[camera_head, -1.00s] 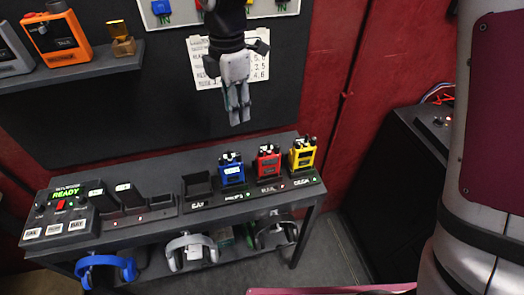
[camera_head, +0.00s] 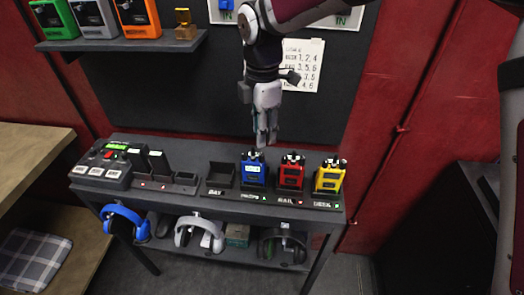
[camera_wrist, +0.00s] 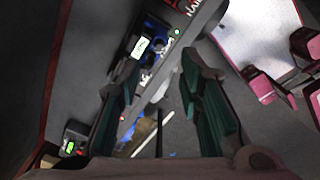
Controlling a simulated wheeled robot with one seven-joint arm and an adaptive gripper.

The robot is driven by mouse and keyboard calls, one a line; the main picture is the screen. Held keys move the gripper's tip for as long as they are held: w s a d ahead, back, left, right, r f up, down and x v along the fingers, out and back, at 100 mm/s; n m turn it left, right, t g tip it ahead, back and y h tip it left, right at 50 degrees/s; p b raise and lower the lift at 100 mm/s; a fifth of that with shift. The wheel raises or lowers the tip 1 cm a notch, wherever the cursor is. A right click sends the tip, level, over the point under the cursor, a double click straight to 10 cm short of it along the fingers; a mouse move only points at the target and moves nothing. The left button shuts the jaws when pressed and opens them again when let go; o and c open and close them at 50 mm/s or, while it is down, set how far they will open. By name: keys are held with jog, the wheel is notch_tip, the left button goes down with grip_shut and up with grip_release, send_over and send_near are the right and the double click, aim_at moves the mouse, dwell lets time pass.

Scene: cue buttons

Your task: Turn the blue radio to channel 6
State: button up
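The blue radio (camera_head: 252,173) stands upright on the rack at the left end of a row, with dark knobs on top. In the wrist view, a dark device with a lit screen (camera_wrist: 142,47) and blue parts beside it seems to be this radio. My gripper (camera_head: 266,143) points down just above and slightly right of the radio's top in the head view. Its fingers (camera_wrist: 162,95) are apart with nothing between them. I cannot tell whether a fingertip touches a knob. The channel number is too small to read.
A red radio (camera_head: 291,173) and a yellow radio (camera_head: 329,177) stand close to the right. An empty holder (camera_head: 221,175) is on the left, then the button console (camera_head: 108,162). Headphones (camera_head: 200,235) hang below. A shelf (camera_head: 120,46) holds more radios.

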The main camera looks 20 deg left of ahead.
aim_at(261, 154)
notch_tip(261, 154, down, 8)
jog(key=shift+a+r+p, duration=0.1)
jog(key=shift+r+p, duration=0.05)
jog(key=shift+p, duration=0.5)
jog(key=shift+w, duration=0.1)
grip_shut()
